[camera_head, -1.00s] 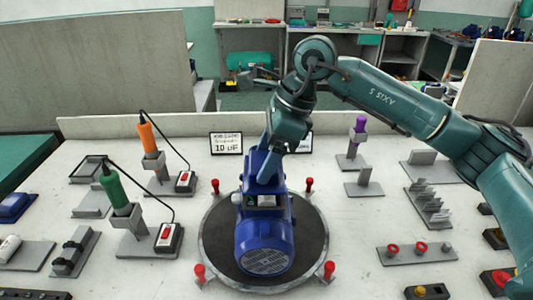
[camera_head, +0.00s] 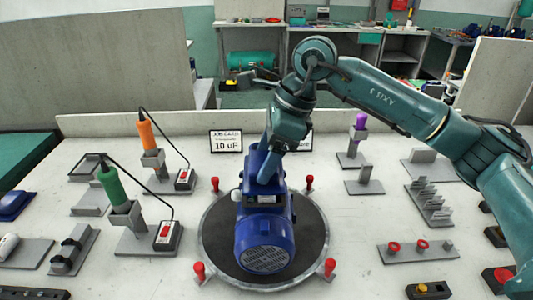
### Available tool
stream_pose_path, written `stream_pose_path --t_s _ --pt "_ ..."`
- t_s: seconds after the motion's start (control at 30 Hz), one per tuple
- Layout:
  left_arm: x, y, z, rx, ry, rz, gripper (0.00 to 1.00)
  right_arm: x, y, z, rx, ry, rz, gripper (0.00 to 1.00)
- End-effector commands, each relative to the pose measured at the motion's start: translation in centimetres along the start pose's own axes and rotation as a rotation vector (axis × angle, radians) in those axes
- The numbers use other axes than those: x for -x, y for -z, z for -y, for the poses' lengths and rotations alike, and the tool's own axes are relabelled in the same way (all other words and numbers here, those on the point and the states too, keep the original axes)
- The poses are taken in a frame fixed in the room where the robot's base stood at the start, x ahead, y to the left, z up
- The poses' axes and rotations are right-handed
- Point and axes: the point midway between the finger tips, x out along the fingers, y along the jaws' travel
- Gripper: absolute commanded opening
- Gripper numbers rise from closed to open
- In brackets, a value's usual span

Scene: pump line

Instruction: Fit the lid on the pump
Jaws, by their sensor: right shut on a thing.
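The blue pump (camera_head: 264,243) lies on the round dark turntable (camera_head: 313,240) at the middle of the bench, its grilled end towards me. My right gripper (camera_head: 266,172) reaches down from above onto the top of the pump. It is shut on a blue part at the pump's upper rear, which looks like the lid; the fingers and wrist hide much of it. I cannot tell whether that part is seated or just above the pump. My left gripper is not in view.
Red pegs (camera_head: 199,268) stand around the turntable. An orange-handled tool (camera_head: 147,133) and a green-handled tool (camera_head: 112,186) stand at left with corded switch boxes. A purple-handled tool (camera_head: 360,122), a slotted rack (camera_head: 429,204) and red rings (camera_head: 393,249) are at right. A sign (camera_head: 226,141) stands behind.

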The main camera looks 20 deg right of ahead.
Motion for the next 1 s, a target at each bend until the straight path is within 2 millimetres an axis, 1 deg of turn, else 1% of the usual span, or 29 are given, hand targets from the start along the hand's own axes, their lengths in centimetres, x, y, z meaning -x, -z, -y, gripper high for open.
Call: stream_pose_path --t_s 0.93,0.97,1.0 --pt "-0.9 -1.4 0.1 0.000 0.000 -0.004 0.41 -2.0 0.9 0.0 0.000 0.000 0.000 0.47" --pt "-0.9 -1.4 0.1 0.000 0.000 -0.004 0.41 -2.0 0.8 0.0 0.000 0.000 0.000 0.72" --pt "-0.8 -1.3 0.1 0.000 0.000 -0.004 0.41 -1.9 0.8 0.0 0.000 0.000 0.000 0.75"
